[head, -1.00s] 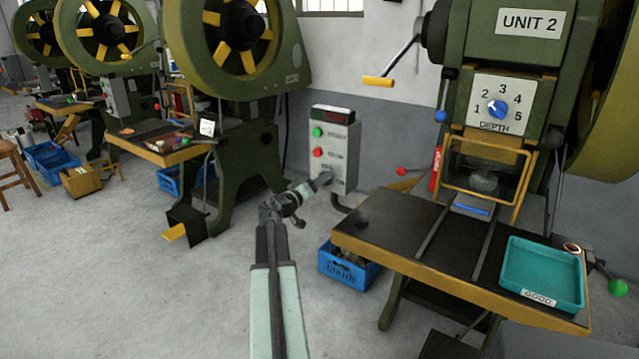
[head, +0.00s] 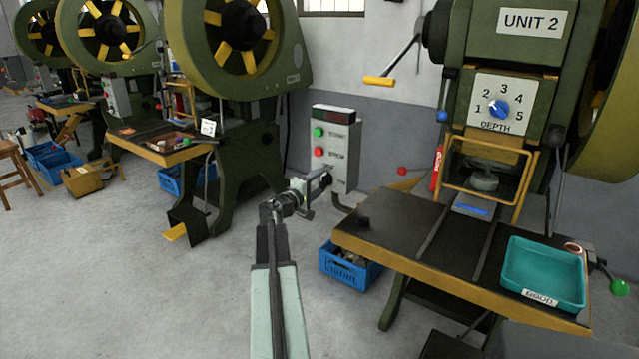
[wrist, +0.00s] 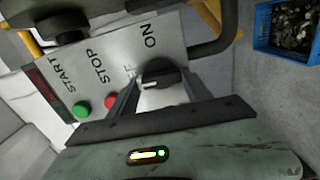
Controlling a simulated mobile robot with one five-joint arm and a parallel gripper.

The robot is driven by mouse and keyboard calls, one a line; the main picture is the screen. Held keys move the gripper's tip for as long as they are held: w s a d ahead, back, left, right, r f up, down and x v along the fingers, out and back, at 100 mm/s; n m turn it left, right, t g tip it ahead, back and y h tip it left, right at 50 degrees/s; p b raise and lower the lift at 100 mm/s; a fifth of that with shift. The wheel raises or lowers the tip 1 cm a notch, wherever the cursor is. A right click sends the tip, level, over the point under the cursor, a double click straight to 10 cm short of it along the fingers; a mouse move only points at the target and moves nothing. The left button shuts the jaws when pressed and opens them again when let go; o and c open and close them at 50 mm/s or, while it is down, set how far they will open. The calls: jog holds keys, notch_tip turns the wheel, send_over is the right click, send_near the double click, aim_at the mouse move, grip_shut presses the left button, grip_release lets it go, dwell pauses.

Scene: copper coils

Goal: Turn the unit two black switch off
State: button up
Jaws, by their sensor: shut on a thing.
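A grey control box (head: 335,140) stands between the two large presses, with a green START button and a red STOP button. The black switch (wrist: 160,72) is a round knob below them, beside the ON label in the wrist view. The other label is partly hidden by a finger. My gripper (head: 325,180) is at the lower front of the box and covers the switch in the head view. In the wrist view its two fingers (wrist: 160,88) are on either side of the knob and shut on it. The knob's exact pointing is hard to tell.
The UNIT 2 press (head: 510,60) stands to the right, its table (head: 400,240) holding a teal tray (head: 515,262). A blue crate (head: 345,268) sits on the floor below the box. Another press (head: 240,90) is left. The floor at left front is clear.

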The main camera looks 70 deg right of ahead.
jog(key=shift+a+f+n, duration=0.1)
jog(key=shift+n, duration=0.2)
jog(key=o, duration=1.4)
jog(key=shift+c, duration=0.2)
jog(key=v, duration=0.7)
jog(key=shift+a, duration=0.35)
jog(key=shift+w, duration=0.1)
